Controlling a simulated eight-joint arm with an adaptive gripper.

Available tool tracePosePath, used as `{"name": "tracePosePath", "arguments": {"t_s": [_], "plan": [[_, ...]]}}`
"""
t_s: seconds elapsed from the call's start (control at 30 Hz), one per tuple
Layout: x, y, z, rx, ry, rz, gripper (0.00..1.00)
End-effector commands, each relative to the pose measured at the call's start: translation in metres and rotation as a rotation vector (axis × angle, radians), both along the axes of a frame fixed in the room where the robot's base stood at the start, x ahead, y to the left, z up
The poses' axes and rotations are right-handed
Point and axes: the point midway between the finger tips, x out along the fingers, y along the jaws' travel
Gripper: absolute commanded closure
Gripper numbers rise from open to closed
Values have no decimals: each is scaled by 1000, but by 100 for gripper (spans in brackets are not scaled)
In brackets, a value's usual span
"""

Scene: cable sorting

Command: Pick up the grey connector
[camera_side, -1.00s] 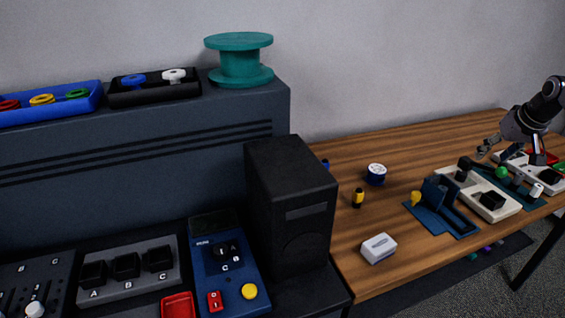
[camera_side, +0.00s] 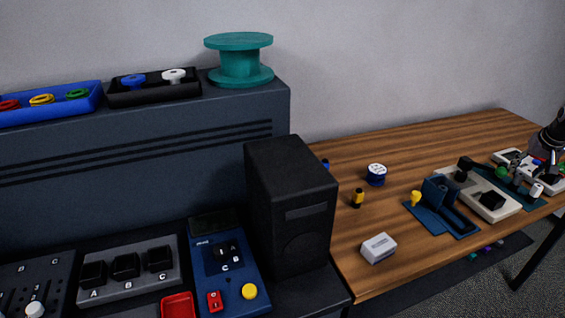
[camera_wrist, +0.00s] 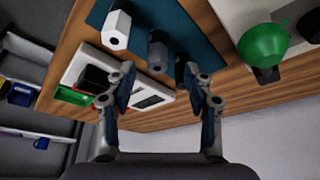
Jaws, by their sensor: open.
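In the wrist view, the grey connector (camera_wrist: 158,50) is on a dark teal mat (camera_wrist: 205,48), between a white connector (camera_wrist: 117,25) and a black one (camera_wrist: 183,68). My gripper (camera_wrist: 163,79) is open and empty; the grey connector shows just beyond the gap between its fingertips, and I see no contact. In the side view, my gripper (camera_side: 517,159) is low over the far right of the table, near the teal mat. The white connector (camera_side: 537,190) shows there; I cannot clearly make out the grey one.
A green ball (camera_wrist: 264,44) sits close on the right in the wrist view. A white panel (camera_wrist: 88,62) with a black block is beyond the mat. In the side view, a beige base (camera_side: 480,196) and a blue fixture (camera_side: 445,205) stand left of the mat.

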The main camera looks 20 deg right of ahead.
Motion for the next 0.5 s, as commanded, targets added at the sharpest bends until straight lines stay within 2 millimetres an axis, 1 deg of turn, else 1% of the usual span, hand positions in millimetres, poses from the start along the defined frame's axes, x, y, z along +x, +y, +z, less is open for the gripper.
{"name": "tracePosePath", "arguments": {"t_s": [0.23,0.5], "plan": [[4,-6,-15,0,0,0,47],[13,-18,-46,-1,0,1,47]]}}
